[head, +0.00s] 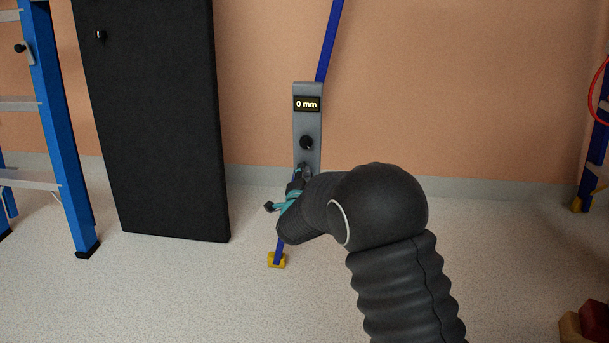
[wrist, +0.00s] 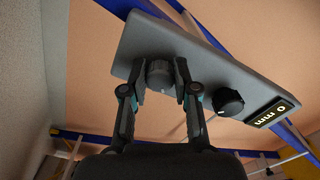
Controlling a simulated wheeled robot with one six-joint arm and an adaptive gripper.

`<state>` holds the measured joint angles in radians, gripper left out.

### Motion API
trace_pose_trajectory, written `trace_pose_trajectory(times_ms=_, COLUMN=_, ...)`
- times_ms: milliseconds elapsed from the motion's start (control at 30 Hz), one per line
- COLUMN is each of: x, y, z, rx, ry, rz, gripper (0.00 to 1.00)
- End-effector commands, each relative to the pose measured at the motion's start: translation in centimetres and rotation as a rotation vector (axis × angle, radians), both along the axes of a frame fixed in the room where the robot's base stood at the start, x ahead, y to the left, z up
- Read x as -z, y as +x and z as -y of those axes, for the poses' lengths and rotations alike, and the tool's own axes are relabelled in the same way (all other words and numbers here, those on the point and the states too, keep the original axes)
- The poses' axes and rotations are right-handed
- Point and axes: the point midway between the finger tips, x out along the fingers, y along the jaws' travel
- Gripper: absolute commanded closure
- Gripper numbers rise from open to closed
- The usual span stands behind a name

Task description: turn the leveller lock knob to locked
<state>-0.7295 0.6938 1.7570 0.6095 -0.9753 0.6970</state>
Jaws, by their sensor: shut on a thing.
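The leveller is a grey plate (head: 307,125) on a slanting blue leg (head: 330,40); its display (head: 306,104) reads 0 mm. In the wrist view the plate (wrist: 190,55) is close and tilted. A black knob (wrist: 228,102) with a pale mark sits beside the display; it also shows in the head view (head: 306,143). A ridged grey knob (wrist: 159,75) sits farther from the display. My gripper (wrist: 160,82) is shut on this grey knob, one finger on each side. I see no lock marking on either knob. In the head view my gripper (head: 296,185) hides the plate's lower end.
The blue leg ends in a yellow foot (head: 277,261) on the floor. A black panel (head: 155,125) leans on the wall at left, beside a blue ladder (head: 62,130). Red and brown blocks (head: 588,325) lie at lower right. The floor right of my arm is mostly clear.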

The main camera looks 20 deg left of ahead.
Motion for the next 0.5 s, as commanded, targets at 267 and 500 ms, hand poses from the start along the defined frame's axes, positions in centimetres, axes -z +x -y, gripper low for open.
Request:
trace_pose_trajectory(times_ms=267, x=-0.06, y=-0.04, z=-0.06, rx=-0.001, ry=0.253, rz=-0.061, gripper=1.0)
trace_pose_trajectory(times_ms=500, x=-0.1, y=-0.04, z=-0.07, rx=-0.001, ry=0.456, rz=-0.11, gripper=1.0)
